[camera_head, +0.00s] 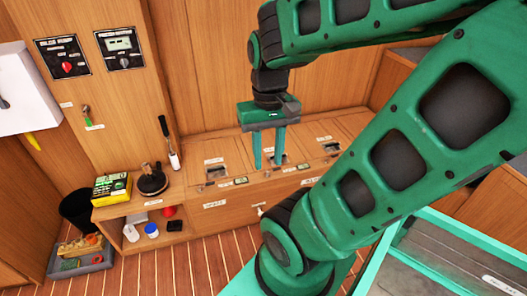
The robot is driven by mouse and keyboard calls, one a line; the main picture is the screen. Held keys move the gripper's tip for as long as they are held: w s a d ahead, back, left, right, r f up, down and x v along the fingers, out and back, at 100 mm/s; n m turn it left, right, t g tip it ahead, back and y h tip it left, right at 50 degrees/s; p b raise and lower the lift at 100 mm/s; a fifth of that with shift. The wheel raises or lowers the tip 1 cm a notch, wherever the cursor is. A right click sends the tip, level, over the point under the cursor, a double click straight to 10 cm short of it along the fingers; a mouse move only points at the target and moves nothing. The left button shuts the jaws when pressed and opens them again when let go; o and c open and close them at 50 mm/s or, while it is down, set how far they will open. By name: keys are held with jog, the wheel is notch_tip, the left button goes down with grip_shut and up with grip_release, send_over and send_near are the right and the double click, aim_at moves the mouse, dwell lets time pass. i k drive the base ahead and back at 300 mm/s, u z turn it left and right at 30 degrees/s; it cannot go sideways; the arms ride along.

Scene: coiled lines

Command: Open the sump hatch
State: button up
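The wooden bench top (240,160) has several hatch panels with dark recessed pulls: a left one (216,173), a middle one (284,158) and a right one (331,147). Small labels lie beside them, too small to read, so I cannot tell which is the sump hatch. The panels look shut and flush. My gripper (268,167) points down with two green fingers apart and nothing between them. Its right finger partly covers the middle pull. I cannot tell whether the fingertips touch the bench. My forearm hides the bench's right part.
A black round base with a handle (152,181), a yellow-green box (111,189) and an upright black-handled tool (169,146) stand left of the hatches. Two control panels (62,57) (119,48) are on the wall. A grey tray (80,260) and black bin (78,210) stand lower left.

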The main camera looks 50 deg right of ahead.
aim_at(292, 155)
jog(key=z, duration=0.45)
jog(key=i, duration=0.85)
jog(key=z, duration=0.7)
